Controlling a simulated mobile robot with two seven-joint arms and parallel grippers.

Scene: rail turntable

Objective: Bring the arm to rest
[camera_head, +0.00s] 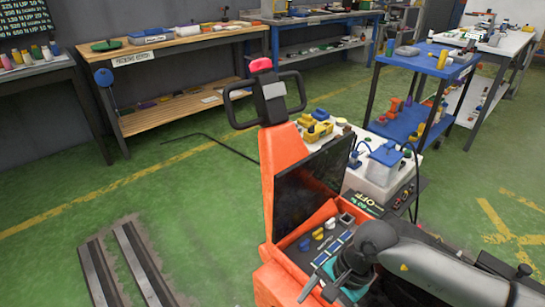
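My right arm (425,262) comes in from the lower right and reaches over the tray of an orange cart (266,190). My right gripper (320,291) points down over the front of the tray. Its two dark fingers look spread apart, with nothing visible between them. A teal surface (352,297) lies below and behind the fingers. Whether the fingertips touch anything is hard to see. My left gripper is not in view.
The cart carries a dark screen (312,185), a black handle (268,98) and small yellow, blue and white parts (318,234). A white bench with a blue-topped box (384,160) stands close behind. Rails (130,262) lie at lower left.

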